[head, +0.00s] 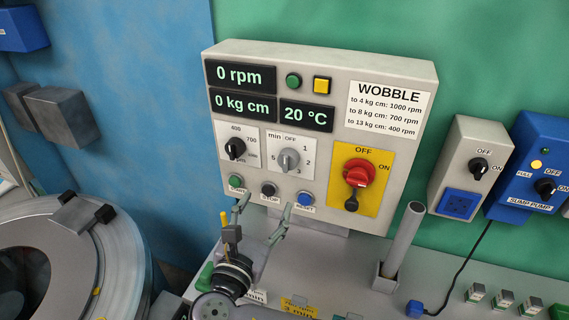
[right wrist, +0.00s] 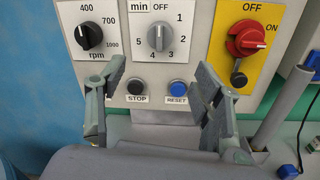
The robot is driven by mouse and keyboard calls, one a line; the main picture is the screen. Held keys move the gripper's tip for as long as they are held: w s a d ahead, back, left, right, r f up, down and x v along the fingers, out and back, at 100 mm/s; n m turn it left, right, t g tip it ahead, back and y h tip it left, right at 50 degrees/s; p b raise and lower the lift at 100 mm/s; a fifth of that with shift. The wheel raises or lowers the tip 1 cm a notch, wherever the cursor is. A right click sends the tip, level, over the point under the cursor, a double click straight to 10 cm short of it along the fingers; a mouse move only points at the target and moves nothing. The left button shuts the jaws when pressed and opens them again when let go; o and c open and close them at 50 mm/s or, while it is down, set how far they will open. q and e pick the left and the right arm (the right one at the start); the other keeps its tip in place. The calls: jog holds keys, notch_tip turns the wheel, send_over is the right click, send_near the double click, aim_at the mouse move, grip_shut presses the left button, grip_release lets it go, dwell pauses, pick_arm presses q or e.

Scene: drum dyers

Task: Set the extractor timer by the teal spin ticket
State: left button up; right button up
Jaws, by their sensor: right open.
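The extractor control box shows a grey timer knob (head: 289,160) on a white dial marked min, OFF and 1 to 5. It also shows in the right wrist view (right wrist: 159,37); its grip stands roughly upright, but which end points is unclear. My right gripper (head: 264,207) is open and empty below the knob, its fingers spread apart near the STOP and RESET buttons. It shows in the right wrist view (right wrist: 160,78) too. A green piece (head: 205,275) and a white label ending in "min" (head: 258,297) lie partly hidden by my gripper; I cannot read a teal ticket. My left gripper is not in view.
A black rpm knob (head: 235,148) is left of the timer; a red switch (head: 360,173) on yellow is right. A yellow ticket (head: 298,307) reading about 3 min lies on the shelf. A grey upright tube (head: 404,240) stands at right. The displays read 0 rpm, 0 kg cm, 20 °C.

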aim_at(285, 166)
jog(key=p+x, duration=0.4)
jog(key=x, duration=0.9)
jog(key=shift+w, duration=0.2)
jog(key=shift+w+d, duration=0.2)
jog(key=shift+w, duration=0.3)
jog(key=shift+c, duration=0.5)
jog(key=c, duration=1)
jog(key=shift+f, duration=0.1)
jog(key=shift+c, duration=0.2)
